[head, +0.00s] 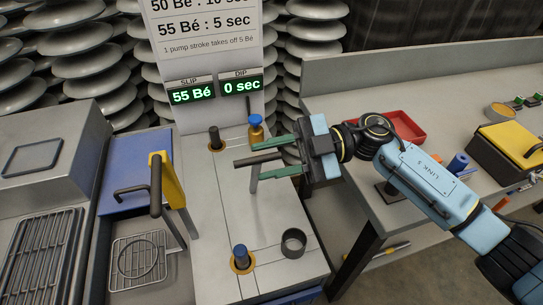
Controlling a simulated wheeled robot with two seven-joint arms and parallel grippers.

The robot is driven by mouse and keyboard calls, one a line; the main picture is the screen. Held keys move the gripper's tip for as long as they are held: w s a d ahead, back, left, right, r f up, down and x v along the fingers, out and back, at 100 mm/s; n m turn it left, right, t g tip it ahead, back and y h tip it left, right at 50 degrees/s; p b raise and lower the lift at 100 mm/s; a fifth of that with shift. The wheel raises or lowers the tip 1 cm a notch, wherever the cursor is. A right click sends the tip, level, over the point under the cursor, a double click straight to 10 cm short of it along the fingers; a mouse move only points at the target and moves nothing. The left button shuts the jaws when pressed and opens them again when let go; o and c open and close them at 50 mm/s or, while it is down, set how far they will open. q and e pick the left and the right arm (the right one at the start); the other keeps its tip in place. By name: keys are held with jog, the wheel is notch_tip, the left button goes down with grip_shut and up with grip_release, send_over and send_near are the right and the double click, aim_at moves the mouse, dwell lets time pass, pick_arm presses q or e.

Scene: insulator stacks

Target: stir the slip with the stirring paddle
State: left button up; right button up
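My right gripper (268,158) reaches in from the right over the grey worktop. Its two green fingers are apart, one on each side of a dark horizontal bar (245,162). A gap shows between the bar and the fingers. A grey post (253,182) hangs below the bar; the two may be the stirring paddle, but I cannot tell for sure. The slip itself cannot be made out. A display labelled SLIP (191,93) reads 55 Bé, and the DIP display (241,86) reads 0 sec. My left gripper is not in view.
A blue panel (135,160) with a yellow upright (167,180) and dark handle stands left. A blue knob (240,255), a dark ring (293,243) and a blue-topped yellow fitting (256,128) surround the worktop's middle. A red tray (400,126) lies on the right bench.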

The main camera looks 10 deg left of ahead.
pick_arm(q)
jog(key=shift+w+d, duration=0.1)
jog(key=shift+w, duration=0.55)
pick_arm(e)
jog(key=v, duration=1.3)
jog(key=shift+d, duration=0.15)
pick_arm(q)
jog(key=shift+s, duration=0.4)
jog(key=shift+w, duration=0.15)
